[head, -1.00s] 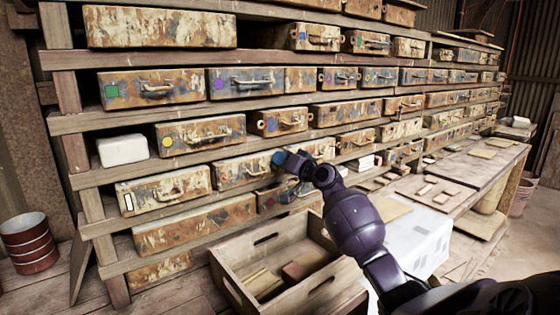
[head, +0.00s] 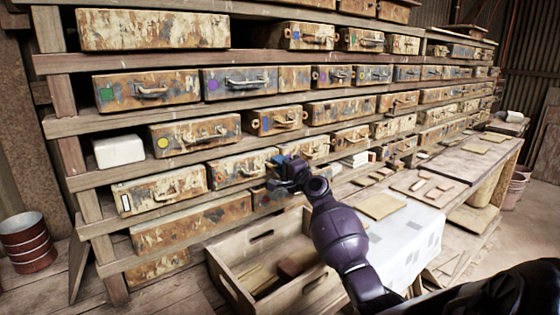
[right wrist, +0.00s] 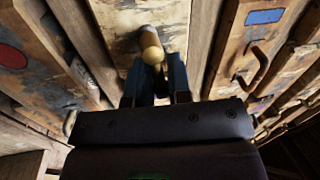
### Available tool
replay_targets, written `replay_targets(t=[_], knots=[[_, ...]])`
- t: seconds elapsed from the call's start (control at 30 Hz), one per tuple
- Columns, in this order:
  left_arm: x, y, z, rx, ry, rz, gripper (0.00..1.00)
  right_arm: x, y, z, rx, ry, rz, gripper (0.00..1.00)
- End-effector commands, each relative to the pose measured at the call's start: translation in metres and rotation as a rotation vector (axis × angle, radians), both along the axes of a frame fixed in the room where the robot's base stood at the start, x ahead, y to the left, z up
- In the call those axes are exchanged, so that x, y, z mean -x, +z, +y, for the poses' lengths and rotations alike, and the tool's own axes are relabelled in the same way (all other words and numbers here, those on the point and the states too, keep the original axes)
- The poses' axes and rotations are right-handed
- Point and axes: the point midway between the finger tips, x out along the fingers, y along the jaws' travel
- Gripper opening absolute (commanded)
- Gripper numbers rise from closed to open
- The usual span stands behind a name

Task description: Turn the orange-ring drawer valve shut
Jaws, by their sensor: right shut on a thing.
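My right gripper (head: 277,166) is at the shelf's drawer fronts in the head view, near the middle of the lower rows. In the right wrist view, its two blue-grey fingers (right wrist: 156,88) are shut on a tan, rounded knob or handle end (right wrist: 152,46). The knob stands out from a worn, rust-stained drawer front (right wrist: 115,25). I cannot make out an orange ring around it; the gripper hides part of this spot in the head view. My left gripper is not in view.
Neighbouring drawers carry a blue label (right wrist: 265,17) and a red oval mark (right wrist: 12,56). An open wooden crate (head: 230,286) stands below my right arm. A white block (head: 118,151) sits on the shelf at left. A workbench (head: 450,166) with flat pieces runs along the right.

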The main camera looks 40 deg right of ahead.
Motion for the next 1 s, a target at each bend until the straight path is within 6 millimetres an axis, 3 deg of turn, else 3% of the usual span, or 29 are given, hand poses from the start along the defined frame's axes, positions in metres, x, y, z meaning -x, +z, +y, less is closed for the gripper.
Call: replay_targets(t=[0.3,0.8,0.83,0.9,1.0], knots=[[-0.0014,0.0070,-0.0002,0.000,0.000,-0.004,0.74,0.0003,-0.0029,-0.0006,-0.104,-0.002,-0.012,0.00],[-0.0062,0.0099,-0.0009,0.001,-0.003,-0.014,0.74,0.0003,-0.0045,-0.0004,-0.120,-0.001,-0.012,0.00],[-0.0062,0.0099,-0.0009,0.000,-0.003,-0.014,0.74,0.0003,-0.0045,-0.0005,-0.120,-0.001,-0.012,0.21],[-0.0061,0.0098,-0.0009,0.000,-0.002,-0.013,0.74,0.0002,-0.0045,-0.0004,-0.119,-0.001,-0.012,0.32],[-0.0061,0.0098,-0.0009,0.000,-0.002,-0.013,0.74,0.0002,-0.0042,-0.0003,-0.119,-0.001,-0.013,0.34]])
